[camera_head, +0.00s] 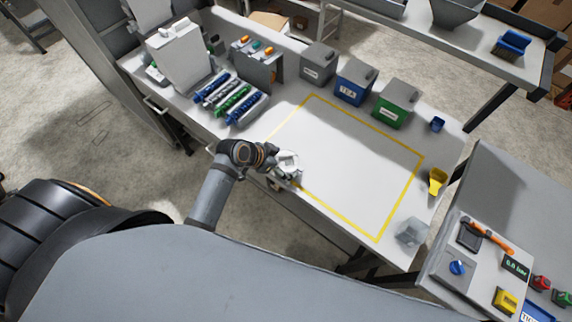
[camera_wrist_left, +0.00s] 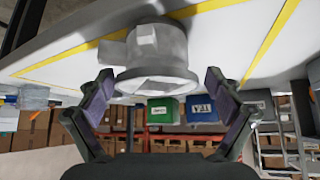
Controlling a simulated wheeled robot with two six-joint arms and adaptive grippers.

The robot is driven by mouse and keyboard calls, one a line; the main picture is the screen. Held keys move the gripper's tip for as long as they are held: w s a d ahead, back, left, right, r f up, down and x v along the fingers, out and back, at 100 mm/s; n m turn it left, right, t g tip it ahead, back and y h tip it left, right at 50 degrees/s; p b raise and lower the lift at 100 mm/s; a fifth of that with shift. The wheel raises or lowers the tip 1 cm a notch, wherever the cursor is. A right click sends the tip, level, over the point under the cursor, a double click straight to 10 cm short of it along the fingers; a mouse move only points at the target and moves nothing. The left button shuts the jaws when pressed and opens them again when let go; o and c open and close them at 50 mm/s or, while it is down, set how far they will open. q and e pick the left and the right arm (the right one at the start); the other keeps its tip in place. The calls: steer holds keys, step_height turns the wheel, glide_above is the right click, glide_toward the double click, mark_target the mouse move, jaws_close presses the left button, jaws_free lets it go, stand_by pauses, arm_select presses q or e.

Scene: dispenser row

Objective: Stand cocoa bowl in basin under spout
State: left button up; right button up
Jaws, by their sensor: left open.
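A pale grey, flanged vessel (camera_head: 289,160) stands at the near left edge of the yellow outline on the bench. In the left wrist view the vessel (camera_wrist_left: 160,52) looks upside down, with its wide rim toward me and a side lug at left. I cannot tell if it is the cocoa bowl. My left gripper (camera_head: 274,164) is beside it; in the left wrist view its open fingers (camera_wrist_left: 160,82) lie either side of the vessel, with gaps. A clear container (camera_head: 411,232) stands at the near right. I cannot pick out the basin or spout. My right gripper is out of view.
A grey box (camera_head: 318,63), a blue TEA box (camera_head: 354,82) and a green box (camera_head: 395,104) line the back. Coloured tubes (camera_head: 232,98) lie at left. A blue scoop (camera_head: 437,123) and yellow scoop (camera_head: 437,180) are at right. The outlined middle is clear.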

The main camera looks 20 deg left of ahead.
mark_target(289, 162)
arm_select(q)
steer(key=x, duration=0.2)
steer(key=p+x, duration=0.1)
steer(key=x, duration=0.1)
steer(key=shift+w+d, duration=0.1)
steer(key=shift+d, duration=0.25)
steer(key=shift+a+r, duration=0.1)
steer(key=c, duration=1.2)
